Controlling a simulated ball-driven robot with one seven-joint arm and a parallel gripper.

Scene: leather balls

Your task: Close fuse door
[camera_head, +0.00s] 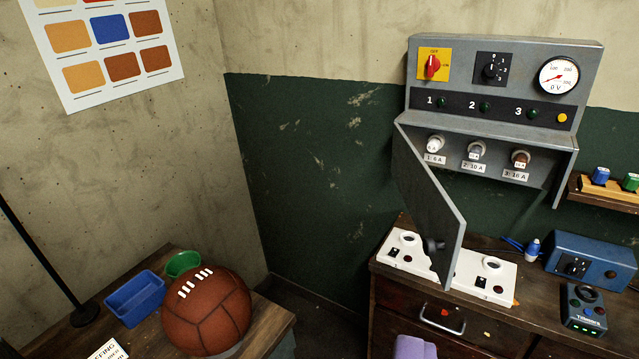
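The fuse door (430,200) is a grey flat panel on the control box (506,70) at the right. It stands open, swung out from the left side of the fuse compartment (545,170). A dark round knob (433,246) shows near its lower right edge. Three fuses are exposed in the compartment: the left fuse (435,144), the middle fuse (476,150) and the right fuse (520,159), with labels below them. The door's lower part hides some of the white socket plates behind it. My gripper is not in view.
A wooden cabinet (400,310) stands below the box, bearing white socket plates (484,279), a blue device (590,262) and a small tester (585,312). A brown leather ball (207,312), blue bin (135,298) and green bowl (183,264) are on a left table.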

